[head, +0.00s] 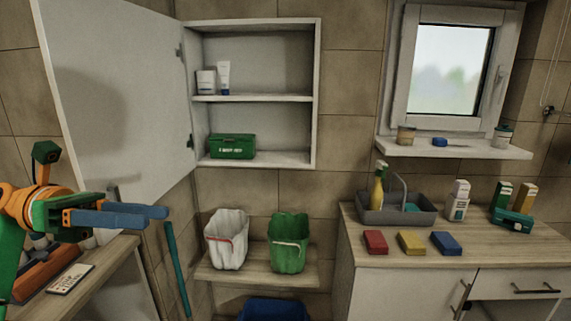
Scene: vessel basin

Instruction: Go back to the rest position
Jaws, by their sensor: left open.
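My left gripper (157,215) reaches in from the left edge, with its two blue fingers pointing right and slightly apart. It is open, and nothing shows between the fingers. It hangs in front of the open white cabinet door (110,110), above the left counter (105,262); I cannot tell its exact distance from the door. My right gripper is not in view.
The wall cabinet (318,95) stands open, with a green box (232,146) inside. Below are a white bin (226,250) and a green bin (288,255). The right counter (380,262) bears a grey caddy (372,217) and red, yellow and blue blocks.

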